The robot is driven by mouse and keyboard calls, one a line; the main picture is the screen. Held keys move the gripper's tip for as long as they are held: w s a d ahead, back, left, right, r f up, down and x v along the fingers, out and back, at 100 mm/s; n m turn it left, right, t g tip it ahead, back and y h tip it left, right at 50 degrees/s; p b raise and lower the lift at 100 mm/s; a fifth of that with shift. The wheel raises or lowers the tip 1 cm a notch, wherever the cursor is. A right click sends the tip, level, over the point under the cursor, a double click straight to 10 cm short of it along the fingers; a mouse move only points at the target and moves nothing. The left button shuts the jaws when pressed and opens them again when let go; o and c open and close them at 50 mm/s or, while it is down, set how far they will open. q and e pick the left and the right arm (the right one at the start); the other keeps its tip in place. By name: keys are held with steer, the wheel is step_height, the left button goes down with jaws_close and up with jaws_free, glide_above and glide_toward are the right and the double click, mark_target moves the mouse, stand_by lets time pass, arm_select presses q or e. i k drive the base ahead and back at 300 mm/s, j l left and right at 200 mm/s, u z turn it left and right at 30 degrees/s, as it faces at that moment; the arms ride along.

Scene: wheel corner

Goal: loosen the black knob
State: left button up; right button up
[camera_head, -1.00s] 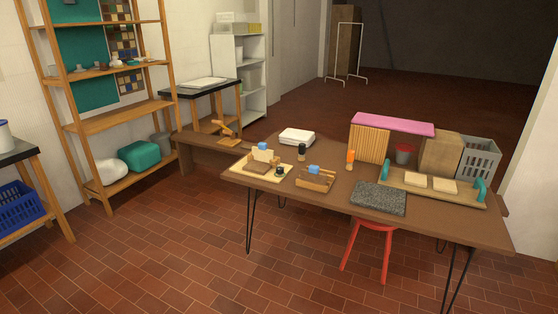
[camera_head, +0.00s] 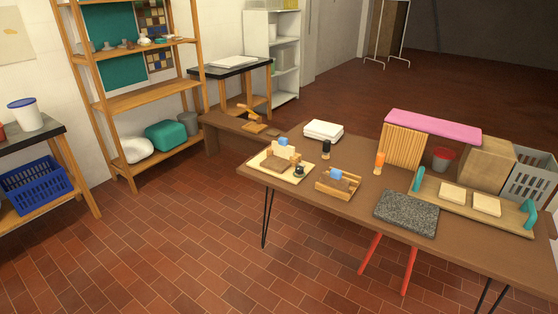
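A small black knob (camera_head: 299,170) stands at the right side of a pale board (camera_head: 293,181) on the brown table. The board also carries a brown block (camera_head: 278,164) and a cream piece with a blue block (camera_head: 284,142) behind it. At this size I cannot tell how the knob is fastened or whether it is tight. Another small dark upright item (camera_head: 326,149) stands behind the board, apart from it. Neither of my grippers is in view.
On the brown table (camera_head: 350,222) are a wooden holder (camera_head: 337,182), an orange-topped item (camera_head: 379,163), a grey speckled slab (camera_head: 406,213), a teal-handled board and a white stack (camera_head: 323,130). A shelf rack (camera_head: 135,100) stands left.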

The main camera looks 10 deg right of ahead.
mark_target(299, 170)
steer(key=i+l+u, duration=0.5)
steer(key=l, duration=0.2)
steer(key=i+l+u, duration=0.2)
steer(key=l, duration=0.2)
steer(key=l+u, duration=0.25)
steer(key=l, duration=0.15)
steer(key=i+l+u, duration=0.1)
steer(key=l+u, duration=0.15)
steer(key=l, duration=0.25)
steer(key=l+u, duration=0.25)
steer(key=l, duration=0.2)
steer(key=i, duration=0.05)
